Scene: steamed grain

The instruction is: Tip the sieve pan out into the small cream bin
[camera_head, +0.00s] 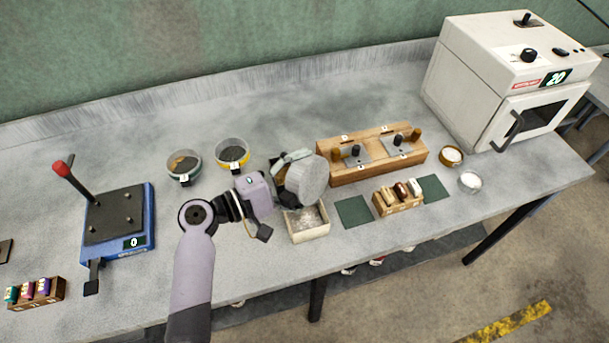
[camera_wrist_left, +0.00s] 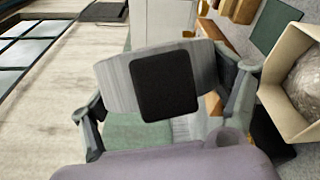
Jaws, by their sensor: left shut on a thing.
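My left gripper (camera_head: 285,177) is shut on the sieve pan (camera_head: 308,182), a round grey metal pan turned steeply on its side, with its flat round face toward the right. In the left wrist view the pan (camera_wrist_left: 108,85) sits between the fingers, with a black square pad in front of its wall. The pan's inside is hidden. The small cream bin (camera_head: 312,236) stands on the bench just below the pan, apart from it, with pale greyish material inside. The bin (camera_wrist_left: 270,100) also shows at the right edge of the left wrist view. My right gripper is out of view.
Two round dishes (camera_head: 184,178) stand behind left of my arm. A blue scale (camera_head: 142,222) is at left. A wooden block with knobs (camera_head: 350,175), a green mat (camera_head: 353,211) and a small vial rack (camera_head: 398,207) lie right of the bin. A white oven (camera_head: 470,80) stands far right.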

